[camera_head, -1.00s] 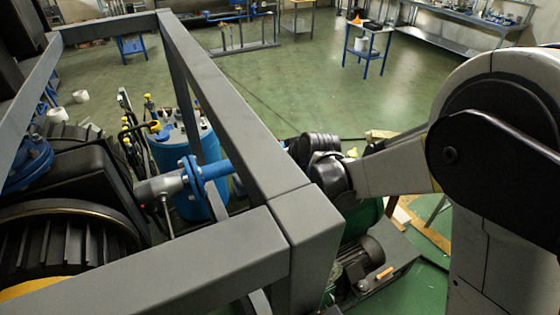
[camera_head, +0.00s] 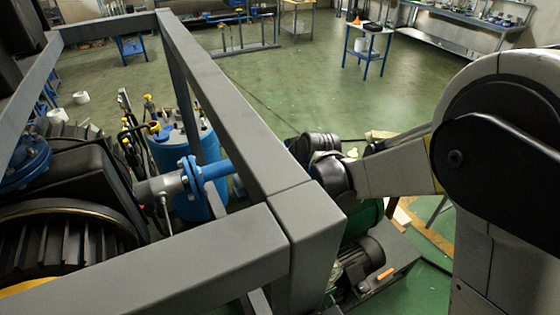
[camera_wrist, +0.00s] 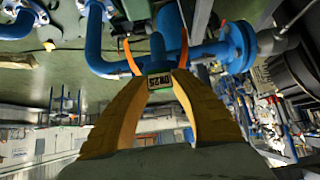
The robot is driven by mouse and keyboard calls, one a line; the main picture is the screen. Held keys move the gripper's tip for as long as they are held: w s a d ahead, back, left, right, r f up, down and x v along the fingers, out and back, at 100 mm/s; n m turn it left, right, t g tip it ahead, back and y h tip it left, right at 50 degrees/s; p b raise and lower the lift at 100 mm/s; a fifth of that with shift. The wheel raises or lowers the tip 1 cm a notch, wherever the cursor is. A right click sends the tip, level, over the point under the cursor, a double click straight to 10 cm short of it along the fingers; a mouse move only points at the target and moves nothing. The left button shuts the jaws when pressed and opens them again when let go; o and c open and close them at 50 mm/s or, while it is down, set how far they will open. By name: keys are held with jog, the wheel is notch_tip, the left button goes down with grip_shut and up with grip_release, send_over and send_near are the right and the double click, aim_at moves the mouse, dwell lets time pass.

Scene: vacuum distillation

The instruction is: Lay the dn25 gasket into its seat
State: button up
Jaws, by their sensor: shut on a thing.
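In the wrist view, my gripper's yellow fingers (camera_wrist: 158,84) are closed on a small dark tab with a light label that seems to read DN25. Thin orange arcs of the dn25 gasket (camera_wrist: 129,56) rise from there on both sides of a blue pipe (camera_wrist: 168,25). I cannot tell whether the gasket touches the pipe. Its seat cannot be made out for certain. A blue flange (camera_wrist: 240,46) is right of the fingertips. In the head view, a blue flanged joint (camera_head: 190,176) shows beyond the grey frame. My gripper and the gasket are hidden there.
A thick grey frame (camera_head: 225,255) crosses the head view close to my arm. A blue drum (camera_head: 172,155) stands behind the pipe, with dark machinery at left. A green pump (camera_head: 360,260) sits below my arm. Open green floor lies beyond, with a blue-legged table (camera_head: 368,50).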

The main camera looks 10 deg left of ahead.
jog(key=shift+f+b, duration=0.7)
jog(key=shift+f, duration=0.1)
jog(key=o, duration=1)
jog(key=shift+r, duration=0.15)
jog(key=v, duration=1.2)
jog(key=s+d+f+m+h+b, duration=0.2)
jog(key=s+d+f+b, duration=0.5)
jog(key=d+f+b, duration=0.1)
jog(key=s+d+f+m+h+b, duration=0.1)
jog(key=s+d+f+m+b, duration=0.2)
jog(key=s+d+f+b, duration=0.3)
jog(key=s+d+f+m+h+b, duration=0.2)
jog(key=s+d+f+b, duration=0.5)
jog(key=d+f+b, duration=0.3)
jog(key=shift+s+d+f+h+b, duration=0.15)
jog(key=shift+s+d+b, duration=0.05)
jog(key=shift+d+b, duration=0.25)
jog(key=shift+s+d+f+h+b, duration=0.15)
jog(key=shift+s+d+f+b, duration=0.05)
jog(key=shift+d+b, duration=0.2)
